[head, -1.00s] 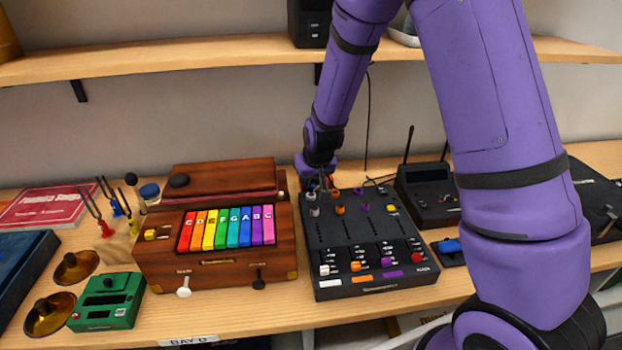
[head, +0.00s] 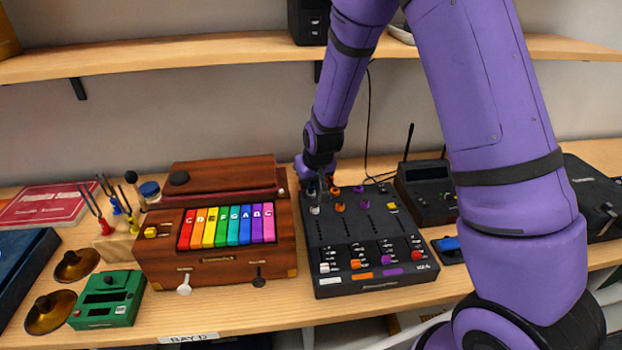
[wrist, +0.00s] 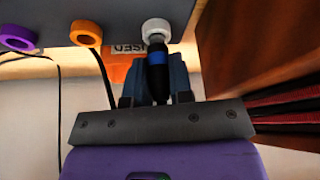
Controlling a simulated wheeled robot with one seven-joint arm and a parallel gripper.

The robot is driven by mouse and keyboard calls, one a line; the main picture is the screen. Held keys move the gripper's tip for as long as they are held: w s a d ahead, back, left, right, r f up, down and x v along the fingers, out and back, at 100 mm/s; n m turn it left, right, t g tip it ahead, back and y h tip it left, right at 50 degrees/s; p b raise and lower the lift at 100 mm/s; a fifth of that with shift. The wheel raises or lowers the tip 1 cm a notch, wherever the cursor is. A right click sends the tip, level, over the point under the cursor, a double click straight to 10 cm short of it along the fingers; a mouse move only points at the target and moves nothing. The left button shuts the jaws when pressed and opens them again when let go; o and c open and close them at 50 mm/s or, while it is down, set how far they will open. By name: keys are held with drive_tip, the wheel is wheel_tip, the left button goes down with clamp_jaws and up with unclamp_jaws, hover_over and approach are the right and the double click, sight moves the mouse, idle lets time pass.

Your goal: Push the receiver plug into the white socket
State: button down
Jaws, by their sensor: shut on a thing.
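The receiver plug (wrist: 157,76) is a black cylinder with a blue band. My gripper (wrist: 157,92) is shut on it in the wrist view, with the jaws on either side of its body. The plug's front end meets the white socket (wrist: 156,27), a white ring on the dark mixer's (wrist: 190,9) edge. The plug lines up with the ring; how deep it sits is hidden. In the head view, my gripper (head: 320,184) is at the mixer's (head: 345,238) back left corner, and the plug is too small to make out.
An orange socket (wrist: 86,33) and a purple socket (wrist: 18,38) sit beside the white one. A wooden keyboard box (head: 215,262) stands close to the mixer's left. A black receiver-like box (head: 430,190) stands right, and a thin cable (head: 367,120) hangs behind.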

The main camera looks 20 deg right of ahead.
drive_tip(key=shift+f, duration=0.5)
idle(0.3)
drive_tip(key=c, duration=0.9)
unclamp_jaws()
drive_tip(key=shift+r, duration=0.15)
drive_tip(key=s+d+f+v, duration=0.1)
drive_tip(key=s+d+v, duration=0.1)
drive_tip(key=v, duration=1.3)
drive_tip(key=s+d+f+v, duration=0.1)
drive_tip(key=s+v, duration=0.2)
drive_tip(key=v, duration=1.2)
drive_tip(key=shift+m+t, duration=0.3)
drive_tip(key=shift+m, duration=0.1)
drive_tip(key=s+d+r, duration=0.1)
drive_tip(key=s+r, duration=0.1)
drive_tip(key=s, duration=0.3)
drive_tip(key=s+d+r, duration=0.1)
drive_tip(key=s+r, duration=0.1)
drive_tip(key=s, duration=0.4)
drive_tip(key=s+d+r, duration=0.1)
drive_tip(key=s+r, duration=0.1)
drive_tip(key=s, duration=0.3)
drive_tip(key=shift+s, duration=0.2)
